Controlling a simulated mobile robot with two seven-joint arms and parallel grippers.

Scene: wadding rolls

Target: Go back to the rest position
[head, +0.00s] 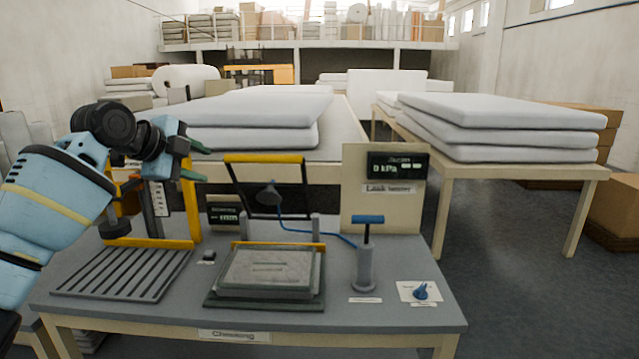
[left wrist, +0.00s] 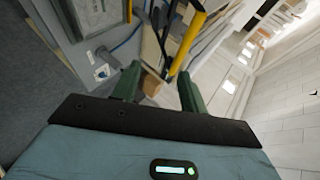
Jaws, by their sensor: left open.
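My left gripper (head: 192,163) is raised over the left part of the grey workbench (head: 400,308), in front of the yellow frame. Its two green fingers stand apart with nothing between them. In the left wrist view the open fingers (left wrist: 158,88) show above the dark palm, with the bench and a yellow bar beyond them. My left arm comes in from the left edge. My right gripper is in neither view.
The bench holds a slatted grey rack (head: 125,274), a clamp plate (head: 266,268) with a yellow-handled lid (head: 263,158), a blue-handled pump (head: 366,268), a 0 kPa display (head: 398,165) and a blue knob (head: 421,291). Stacked white pads (head: 500,125) lie on a table behind.

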